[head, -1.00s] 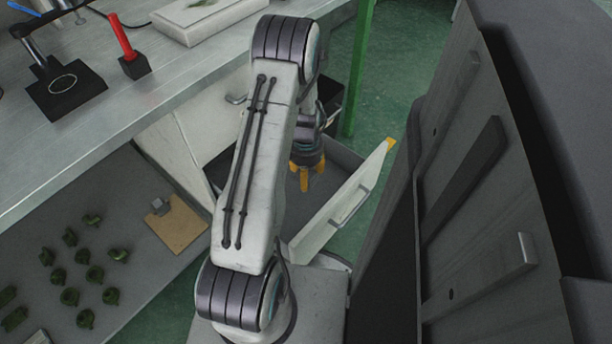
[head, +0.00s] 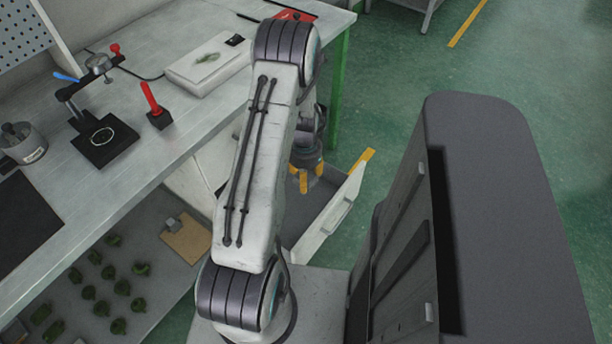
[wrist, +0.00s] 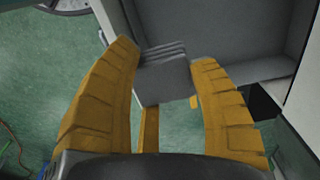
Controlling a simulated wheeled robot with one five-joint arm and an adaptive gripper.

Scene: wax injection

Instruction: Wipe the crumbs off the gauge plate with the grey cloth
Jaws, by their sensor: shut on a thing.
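My gripper (head: 311,182) hangs over an open drawer under the bench, seen past my arm in the head view. In the wrist view, the yellow fingers of my gripper (wrist: 165,78) are shut on a grey, layered thing that looks like the folded grey cloth (wrist: 163,80). The drawer's grey inside lies behind it. On the bench is a black plate with a pale ring (head: 103,138), under a stand with blue and red handles. It may be the gauge plate, but I cannot be sure, and I make out no crumbs on it.
Green parts lie on the lower shelf (head: 165,290).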

